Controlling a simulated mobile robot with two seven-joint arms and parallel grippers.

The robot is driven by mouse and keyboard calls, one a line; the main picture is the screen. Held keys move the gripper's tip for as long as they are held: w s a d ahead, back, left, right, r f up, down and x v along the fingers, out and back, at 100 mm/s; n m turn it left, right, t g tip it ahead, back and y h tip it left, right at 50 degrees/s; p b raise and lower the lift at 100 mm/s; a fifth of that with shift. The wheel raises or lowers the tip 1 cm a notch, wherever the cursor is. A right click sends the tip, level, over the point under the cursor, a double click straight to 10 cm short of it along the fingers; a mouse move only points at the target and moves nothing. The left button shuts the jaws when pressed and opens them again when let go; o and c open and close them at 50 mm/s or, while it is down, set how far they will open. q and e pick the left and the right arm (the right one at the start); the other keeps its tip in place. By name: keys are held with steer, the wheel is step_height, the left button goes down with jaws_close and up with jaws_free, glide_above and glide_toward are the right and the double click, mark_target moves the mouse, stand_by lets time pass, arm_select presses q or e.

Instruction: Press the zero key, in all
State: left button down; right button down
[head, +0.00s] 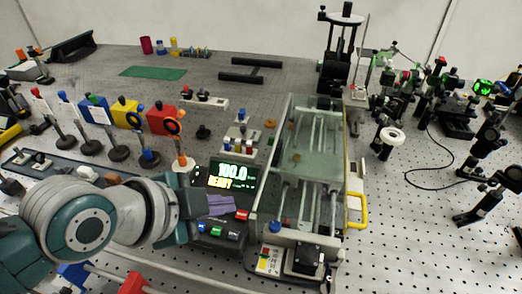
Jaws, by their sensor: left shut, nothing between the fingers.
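The instrument's dark display (232,175) shows 100.0 in green-white digits and READY in yellow below. In front of it is a dark key panel (212,243) with a blue key (201,227), a green key (216,231) and a red key (242,215). Key labels are too small to read, so I cannot tell which one is the zero key. My left gripper (228,206) reaches in from the left, shut and empty, with its tips over the panel between display and keys. I cannot tell whether it touches anything. It hides part of the panel. My right gripper is out of view.
A glass-topped rail unit (311,155) with a yellow handle (357,208) stands just right of the display. Post-mounted optics and coloured boxes (161,120) stand behind my left arm. More optics crowd the right. The perforated bench (410,215) is clear at front right.

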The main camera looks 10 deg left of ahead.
arm_select(q)
steer(key=b, duration=0.3)
glide_above(228, 237)
step_height(228, 237, down, 4)
steer(key=shift+s+f, duration=0.1)
steer(key=shift+f, duration=0.15)
steer(key=shift+f+b, duration=0.6)
steer(key=shift+b, duration=0.1)
steer(key=shift+f, duration=0.1)
stand_by(0.9)
steer(key=shift+f+b, duration=0.3)
steer(key=shift+f+b, duration=0.35)
steer(key=shift+f, duration=0.15)
stand_by(0.5)
stand_by(0.3)
steer(key=shift+r+p, duration=0.9)
steer(key=shift+p, duration=0.05)
steer(key=shift+r, duration=0.1)
